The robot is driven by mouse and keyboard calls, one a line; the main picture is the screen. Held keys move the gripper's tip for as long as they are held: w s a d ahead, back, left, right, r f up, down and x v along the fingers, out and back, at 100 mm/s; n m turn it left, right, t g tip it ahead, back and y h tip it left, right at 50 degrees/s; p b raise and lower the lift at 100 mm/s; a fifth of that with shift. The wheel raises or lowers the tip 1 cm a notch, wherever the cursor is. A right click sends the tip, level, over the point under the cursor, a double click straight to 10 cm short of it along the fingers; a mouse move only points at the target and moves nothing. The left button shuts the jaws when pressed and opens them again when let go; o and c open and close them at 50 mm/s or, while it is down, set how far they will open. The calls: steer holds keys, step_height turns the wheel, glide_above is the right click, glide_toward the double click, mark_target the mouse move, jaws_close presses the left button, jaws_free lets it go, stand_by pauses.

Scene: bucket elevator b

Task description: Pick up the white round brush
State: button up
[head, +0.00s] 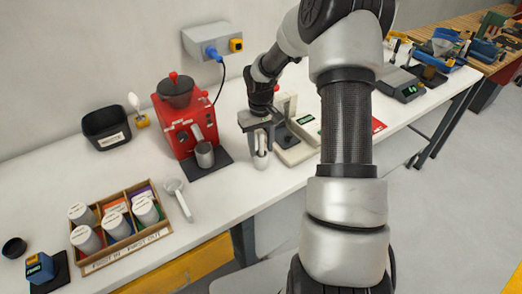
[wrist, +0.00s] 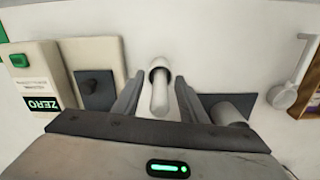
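A small white cylindrical piece, which looks like the white round brush (wrist: 160,92), stands on the table between my fingers, with a rounder part at one end. It also shows in the head view (head: 261,160), partly covered by the fingers. My gripper (wrist: 160,98) is open around it, with a visible gap on both sides. In the head view my gripper (head: 261,142) points down at the table beside the red machine. A white spoon-like item (head: 134,102) stands in a yellow holder at the back; I cannot tell whether it is a brush.
The red grinder (head: 183,118) with a metal cup (head: 205,154) stands close left of my gripper. A beige scale-like device (head: 294,148) is close on the right. A wooden box (head: 115,228) of jars and a white scoop (head: 178,195) lie nearer, left.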

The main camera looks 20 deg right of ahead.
steer(key=shift+c, duration=0.5)
jaws_close()
steer(key=shift+r, duration=0.15)
